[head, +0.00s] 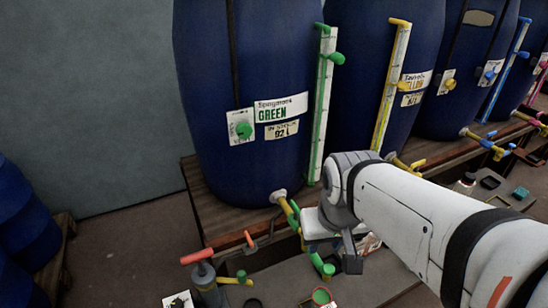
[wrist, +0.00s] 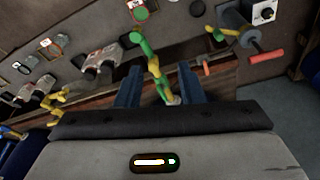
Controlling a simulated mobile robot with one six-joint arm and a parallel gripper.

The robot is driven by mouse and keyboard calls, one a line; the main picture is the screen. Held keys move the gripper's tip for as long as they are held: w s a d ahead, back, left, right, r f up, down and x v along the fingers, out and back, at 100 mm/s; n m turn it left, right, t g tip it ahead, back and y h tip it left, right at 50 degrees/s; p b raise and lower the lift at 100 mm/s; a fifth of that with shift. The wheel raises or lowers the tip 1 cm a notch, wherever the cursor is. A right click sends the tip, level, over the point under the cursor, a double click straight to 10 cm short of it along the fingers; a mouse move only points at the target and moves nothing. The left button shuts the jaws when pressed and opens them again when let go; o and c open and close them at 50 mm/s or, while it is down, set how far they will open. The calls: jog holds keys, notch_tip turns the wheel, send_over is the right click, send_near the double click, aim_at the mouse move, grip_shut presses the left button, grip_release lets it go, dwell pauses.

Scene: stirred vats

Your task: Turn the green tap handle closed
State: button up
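The green tap sticks out low on the front of the blue vat labelled GREEN (head: 225,75). It has a grey nut, a yellow body (head: 285,206) and a green handle (head: 294,212). Its green spout end (head: 322,265) shows below my gripper (head: 335,245), which hides part of the tap in the head view. In the wrist view my gripper (wrist: 158,86) has its two dark blue fingers spread apart. The tap's yellow and green parts (wrist: 162,88) lie between them, with a gap visible on both sides. I cannot tell whether a finger touches the handle.
A pump with a red handle (head: 198,256) stands front left. A small orange lever (head: 249,239) sits at the edge of the wooden platform (head: 225,212), left of the tap. A yellow tap (head: 405,164) is on the vat to the right. Several small containers stand below.

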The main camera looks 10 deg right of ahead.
jog(key=shift+s, duration=0.1)
jog(key=n+g+b, duration=0.2)
jog(key=n+g, duration=0.1)
send_over(297, 208)
notch_tip(297, 208, down, 13)
jog(key=shift+s+f, duration=0.15)
jog(key=shift+f, duration=0.35)
notch_tip(297, 208, down, 8)
jog(key=shift+r, duration=0.25)
jog(key=shift+c, duration=0.4)
grip_shut()
